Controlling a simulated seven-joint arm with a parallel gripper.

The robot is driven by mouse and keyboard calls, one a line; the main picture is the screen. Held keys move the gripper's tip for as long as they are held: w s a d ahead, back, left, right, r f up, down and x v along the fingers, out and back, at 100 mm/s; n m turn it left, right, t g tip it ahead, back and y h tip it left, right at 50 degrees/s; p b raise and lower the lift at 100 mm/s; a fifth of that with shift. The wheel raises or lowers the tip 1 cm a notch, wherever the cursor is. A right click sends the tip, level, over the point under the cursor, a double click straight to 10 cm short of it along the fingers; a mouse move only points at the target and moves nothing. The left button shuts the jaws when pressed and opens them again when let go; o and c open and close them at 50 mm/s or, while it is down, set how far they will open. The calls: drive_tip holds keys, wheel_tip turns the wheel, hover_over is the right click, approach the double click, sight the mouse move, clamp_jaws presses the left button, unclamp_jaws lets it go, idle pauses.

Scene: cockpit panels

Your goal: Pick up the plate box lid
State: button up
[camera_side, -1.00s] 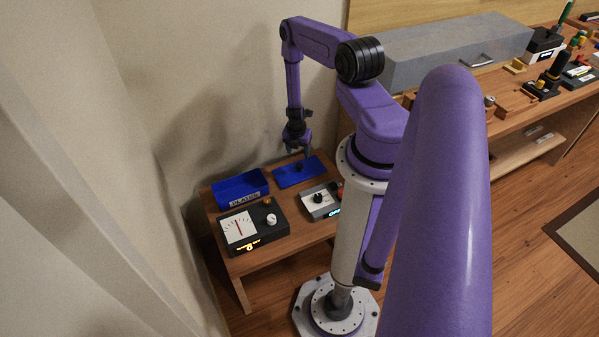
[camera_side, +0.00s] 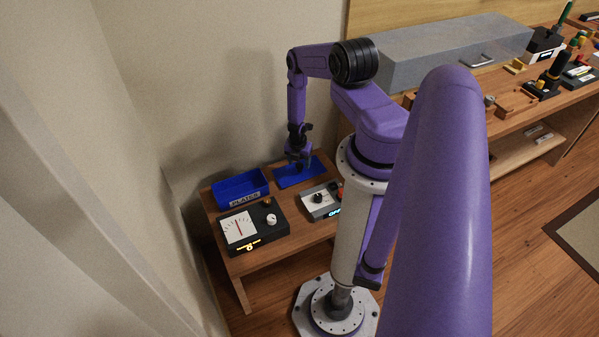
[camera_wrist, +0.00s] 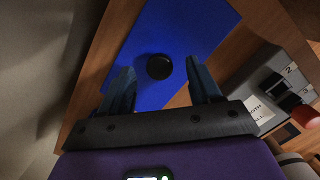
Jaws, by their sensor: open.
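The plate box lid is a flat blue panel (camera_side: 312,175) lying on the small wooden table. In the wrist view the blue lid (camera_wrist: 195,30) has a round black knob (camera_wrist: 159,67) on it. My gripper (camera_side: 300,165) is just over the lid, pointing down. In the wrist view my gripper (camera_wrist: 160,82) is open, with one finger on each side of the knob and a gap on both sides. I cannot tell how high the fingertips are above the lid. The open blue box labelled PLATES (camera_side: 240,187) stands left of the lid.
A black meter box (camera_side: 253,229) with a dial and knobs sits at the table's front. A grey control box (camera_side: 320,203) is right of it, near the lid; it also shows in the wrist view (camera_wrist: 280,85). The wall is close behind the table.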

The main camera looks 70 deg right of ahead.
drive_tip(key=shift+d+f, duration=0.1)
drive_tip(key=shift+f, duration=0.55)
clamp_jaws()
drive_tip(key=shift+r, duration=0.2)
